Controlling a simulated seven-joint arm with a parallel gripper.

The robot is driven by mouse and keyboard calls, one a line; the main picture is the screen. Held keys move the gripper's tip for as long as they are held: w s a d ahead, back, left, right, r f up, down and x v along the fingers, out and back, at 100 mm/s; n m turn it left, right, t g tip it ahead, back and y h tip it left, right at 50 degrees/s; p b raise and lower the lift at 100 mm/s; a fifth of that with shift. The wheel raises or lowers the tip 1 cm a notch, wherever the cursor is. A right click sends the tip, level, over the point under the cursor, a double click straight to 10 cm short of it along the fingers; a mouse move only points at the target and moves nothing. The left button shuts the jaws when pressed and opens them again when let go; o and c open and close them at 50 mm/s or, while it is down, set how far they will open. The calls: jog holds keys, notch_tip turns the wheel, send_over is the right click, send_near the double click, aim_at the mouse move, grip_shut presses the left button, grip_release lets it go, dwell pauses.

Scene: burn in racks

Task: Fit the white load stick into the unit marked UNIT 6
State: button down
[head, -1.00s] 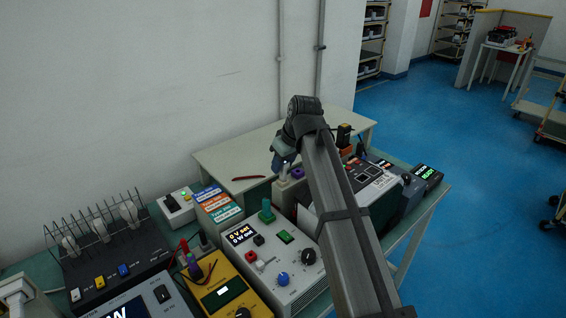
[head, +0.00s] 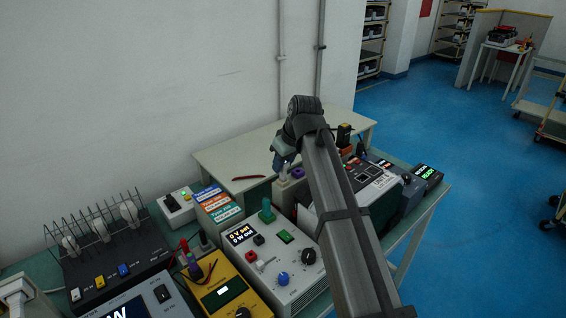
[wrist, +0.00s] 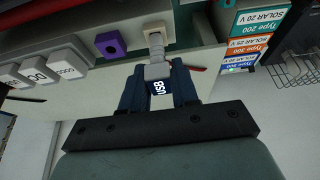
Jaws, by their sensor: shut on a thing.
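My gripper (wrist: 160,92) is shut on the white load stick (wrist: 155,70), whose body sits between the dark blue fingers. A lit display reading like "USB" shows between the fingertips. The stick's narrower end points away from the gripper towards a cream block (wrist: 168,29) with a dark opening. The end overlaps that opening in the wrist view; I cannot tell whether it is inside or just in front. In the head view my gripper (head: 283,162) is over the bench's far part, the stick pointing down.
A purple block (wrist: 110,44) with a hole is close beside the cream block, with several white blocks (wrist: 70,62) further left. A grey power supply (head: 272,250) and yellow meter (head: 228,288) stand nearer. A red pen-like item (head: 249,178) lies on the bare pale surface behind.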

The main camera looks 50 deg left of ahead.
jog(key=shift+r, duration=0.85)
dwell(1.3)
jog(key=shift+r, duration=0.7)
jog(key=shift+w, duration=0.1)
jog(key=w+d+r+m+t+h, duration=0.2)
jog(key=w+d+r+m, duration=0.1)
jog(key=w+d+m, duration=0.2)
jog(key=w+d+r+m+t+h, duration=0.2)
jog(key=w+d+r+m, duration=0.1)
jog(key=d+m, duration=0.7)
jog(key=w+m, duration=0.1)
jog(key=m, duration=0.2)
jog(key=shift+w+r, duration=0.35)
jog(key=shift+d, duration=0.1)
